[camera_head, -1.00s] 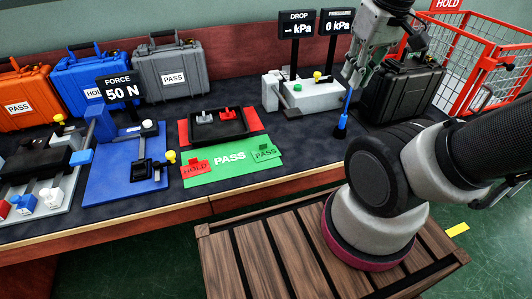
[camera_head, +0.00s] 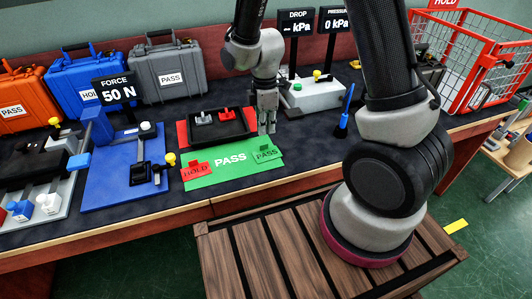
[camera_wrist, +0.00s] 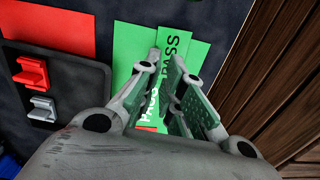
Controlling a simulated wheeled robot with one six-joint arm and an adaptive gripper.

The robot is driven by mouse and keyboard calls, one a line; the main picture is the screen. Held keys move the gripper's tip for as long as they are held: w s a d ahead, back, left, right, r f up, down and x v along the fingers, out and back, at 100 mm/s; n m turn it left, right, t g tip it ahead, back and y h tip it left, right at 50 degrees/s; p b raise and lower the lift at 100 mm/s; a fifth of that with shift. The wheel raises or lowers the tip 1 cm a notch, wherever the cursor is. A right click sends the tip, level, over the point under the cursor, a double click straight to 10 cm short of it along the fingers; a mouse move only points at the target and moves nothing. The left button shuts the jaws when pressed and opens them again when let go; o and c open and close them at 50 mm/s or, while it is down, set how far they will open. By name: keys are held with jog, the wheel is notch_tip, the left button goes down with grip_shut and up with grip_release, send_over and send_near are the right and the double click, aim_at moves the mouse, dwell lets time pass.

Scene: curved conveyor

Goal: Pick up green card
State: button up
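The green card (camera_head: 267,155), marked PASS in black, lies on the right end of the larger green mat (camera_head: 228,174), which has a white PASS. My gripper (camera_head: 267,131) points down just above the card's far edge in the head view. In the wrist view, the card (camera_wrist: 190,52) shows beyond and between the fingers of my gripper (camera_wrist: 166,58). A narrow gap separates the fingers, and nothing is held in it. The fingers partly cover the card and the mat.
A red card (camera_head: 196,169) marked HOLD lies on the mat's left end. Behind the mat, a black tray (camera_head: 218,137) holds red and grey parts. A blue fixture (camera_head: 125,165) stands left, and a blue tool (camera_head: 347,105) stands upright right.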

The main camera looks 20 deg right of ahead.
aim_at(267, 152)
jog(key=shift+w+n, duration=0.3)
jog(key=shift+n, duration=0.2)
jog(key=shift+a+f, duration=0.1)
jog(key=shift+f, duration=0.05)
jog(key=f, duration=0.7)
jog(key=shift+d+f, duration=0.3)
jog(key=shift+c, duration=0.2)
grip_shut()
jog(key=shift+r, duration=0.1)
